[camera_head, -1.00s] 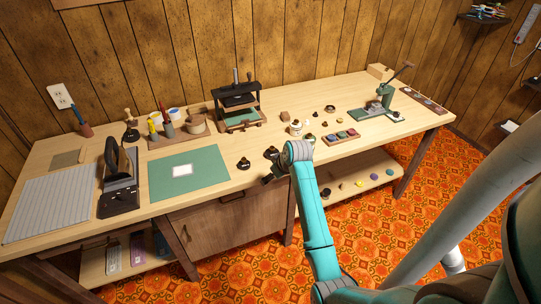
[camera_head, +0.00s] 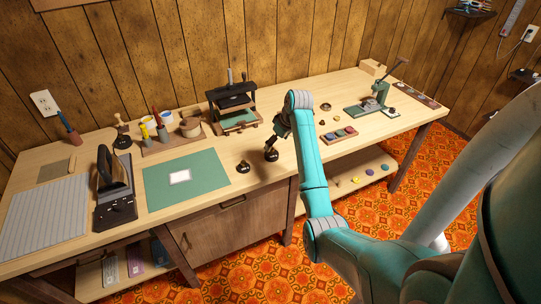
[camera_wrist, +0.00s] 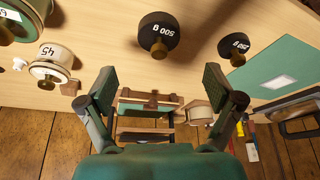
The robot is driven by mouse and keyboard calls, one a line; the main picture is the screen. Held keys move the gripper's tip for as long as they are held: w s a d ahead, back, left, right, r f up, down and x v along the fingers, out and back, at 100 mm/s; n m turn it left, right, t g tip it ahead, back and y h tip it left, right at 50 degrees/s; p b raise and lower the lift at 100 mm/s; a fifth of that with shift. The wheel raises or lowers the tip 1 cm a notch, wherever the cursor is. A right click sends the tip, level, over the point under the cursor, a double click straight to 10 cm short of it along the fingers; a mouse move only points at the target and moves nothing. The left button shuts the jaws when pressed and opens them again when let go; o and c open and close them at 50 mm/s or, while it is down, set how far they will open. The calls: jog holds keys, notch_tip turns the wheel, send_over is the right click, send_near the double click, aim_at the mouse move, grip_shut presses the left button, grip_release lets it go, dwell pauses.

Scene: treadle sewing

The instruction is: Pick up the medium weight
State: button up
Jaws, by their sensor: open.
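Two black round weights with brass-coloured knobs show in the wrist view. The larger weight (camera_wrist: 159,34) is marked 500 g, and the smaller weight (camera_wrist: 234,46) has a label that is hard to read. In the head view the larger weight (camera_head: 271,155) stands on the bench near its front edge, with the smaller weight (camera_head: 244,167) to its left. I cannot tell from size alone which one is the medium weight. My gripper (camera_wrist: 161,84) is open and empty, its fingers apart from both weights. In the head view my gripper (camera_head: 281,133) hangs just above the larger weight.
Cream spools or jars (camera_wrist: 50,62) stand left of the weights in the wrist view. A green mat (camera_head: 185,180) lies left of the weights, and a dark press (camera_head: 234,100) stands behind. My arm hides part of the bench's middle.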

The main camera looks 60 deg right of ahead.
aim_at(273, 149)
jog(key=shift+x, duration=3.65)
jog(key=c, duration=1.7)
jog(key=shift+r, duration=0.15)
